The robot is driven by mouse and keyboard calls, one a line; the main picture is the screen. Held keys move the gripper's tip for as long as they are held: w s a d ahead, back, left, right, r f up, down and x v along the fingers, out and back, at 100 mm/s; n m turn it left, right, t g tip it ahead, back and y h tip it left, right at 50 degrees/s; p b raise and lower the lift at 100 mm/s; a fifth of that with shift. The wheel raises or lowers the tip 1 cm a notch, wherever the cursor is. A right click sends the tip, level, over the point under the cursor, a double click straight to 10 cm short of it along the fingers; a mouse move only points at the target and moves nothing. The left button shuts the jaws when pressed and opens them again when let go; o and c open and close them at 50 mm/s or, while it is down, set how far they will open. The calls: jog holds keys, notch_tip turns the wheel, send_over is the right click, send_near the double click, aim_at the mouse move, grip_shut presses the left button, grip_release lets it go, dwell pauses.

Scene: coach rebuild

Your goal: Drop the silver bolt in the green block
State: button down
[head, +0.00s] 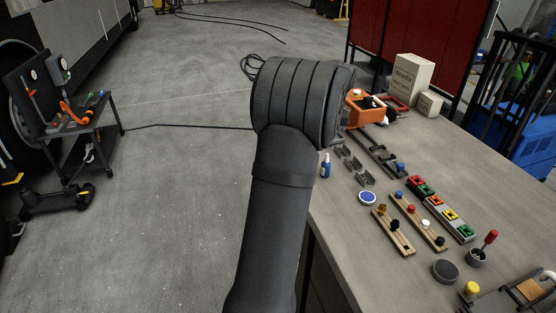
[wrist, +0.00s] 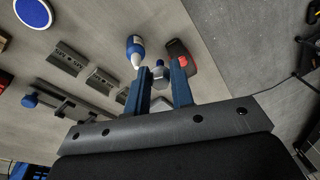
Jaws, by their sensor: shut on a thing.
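In the wrist view my gripper (wrist: 161,68) is shut on a small silver bolt (wrist: 158,73), held between its two blue fingers. In the head view the gripper and bolt are hidden behind my dark arm. The green block (head: 465,231) is at the near end of a row of coloured blocks with square openings on the bench, right of my arm. The green block does not show in the wrist view.
A blue and white bottle (wrist: 135,48) stands close to the fingers, with a red and black object (wrist: 179,54) beyond them. Wooden peg strips (head: 418,222), a red-handled tool in a cup (head: 478,255) and a dark round tin (head: 445,271) surround the block row. Bare benchtop (head: 500,185) lies right of it.

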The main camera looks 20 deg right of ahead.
jog(key=s+d+m, duration=0.1)
jog(key=s+d, duration=0.3)
jog(key=d, duration=0.4)
jog(key=s+d+m, duration=0.2)
jog(key=s+d, duration=0.2)
jog(key=d, duration=0.4)
jog(key=shift+s+d+f+m+g+h, duration=0.25)
jog(key=shift+s+d+f+m, duration=0.25)
jog(key=shift+s+d+f, duration=1)
jog(key=shift+s+d+f+m+g+h, duration=0.15)
jog(key=shift+s+d+f+m+g, duration=0.25)
jog(key=shift+s+d, duration=2)
jog(key=shift+s+d+f+m+g+h, duration=0.2)
jog(key=shift+s+d+f+m, duration=0.4)
jog(key=shift+s+d+f, duration=1.2)
jog(key=shift+w+d+f, duration=0.25)
jog(key=shift+d+f, duration=0.2)
jog(key=shift+f, duration=0.25)
jog(key=c, duration=0.8)
grip_release()
jog(key=shift+r, duration=3.05)
